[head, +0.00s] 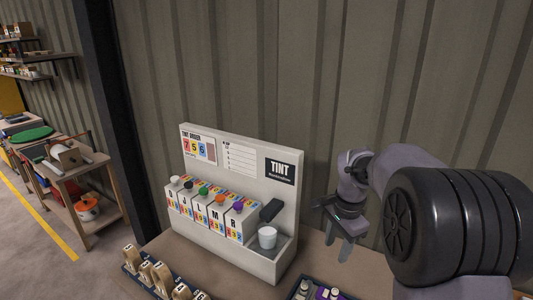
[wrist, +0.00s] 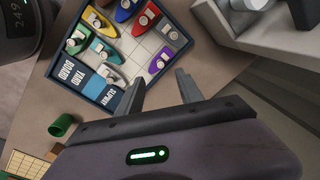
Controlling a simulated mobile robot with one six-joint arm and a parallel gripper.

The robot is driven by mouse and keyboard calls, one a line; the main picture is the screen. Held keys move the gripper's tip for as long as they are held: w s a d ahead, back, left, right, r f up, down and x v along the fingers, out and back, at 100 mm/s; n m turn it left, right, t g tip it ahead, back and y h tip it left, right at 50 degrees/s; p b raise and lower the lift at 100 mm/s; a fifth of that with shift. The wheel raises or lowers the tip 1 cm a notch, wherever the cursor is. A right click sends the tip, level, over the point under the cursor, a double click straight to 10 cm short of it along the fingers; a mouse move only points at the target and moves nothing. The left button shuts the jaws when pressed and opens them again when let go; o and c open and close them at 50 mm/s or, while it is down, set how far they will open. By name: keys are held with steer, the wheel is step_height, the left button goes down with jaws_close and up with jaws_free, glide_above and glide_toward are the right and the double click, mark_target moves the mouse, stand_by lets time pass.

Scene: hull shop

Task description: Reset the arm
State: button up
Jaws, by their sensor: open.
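My gripper (head: 338,240) hangs in the air to the right of the white tint stand, its fingers pointing down. The head view shows it in front of the ribbed wall. In the wrist view my gripper (wrist: 158,86) has its two fingers apart, with nothing between them. Beyond the fingertips lies a dark tray (wrist: 170,78) with several small coloured boats in it. My arm is bent, with the forearm reaching left toward the stand.
The tint stand (head: 240,145) holds several tint boxes and a white cup (head: 267,237). A tray of wooden pieces (head: 133,262) lies at the table's front left. A green cylinder (wrist: 63,125) lies near the boat tray. A wooden cart (head: 75,170) stands far left.

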steer(key=s+a+r+n+t+b, duration=0.1)
steer(key=s+a+r+n, duration=0.1)
steer(key=s+a+r, duration=0.3)
steer(key=s+a+r+n+t+b, duration=0.1)
steer(key=s+a+r+n, duration=0.1)
steer(key=s, duration=0.4)
steer(key=s+a+f+n+t+y+b, duration=0.1)
steer(key=s+a+n, duration=0.2)
steer(key=s, duration=0.5)
steer(key=s+a+f+n+t, duration=0.1)
steer(key=s+a+n, duration=0.1)
steer(key=s, duration=0.6)
steer(key=shift+s+a+n+t+y+b, duration=0.3)
steer(key=shift+a+n+y+b, duration=0.1)
steer(key=shift+a, duration=0.4)
steer(key=shift+f, duration=0.1)
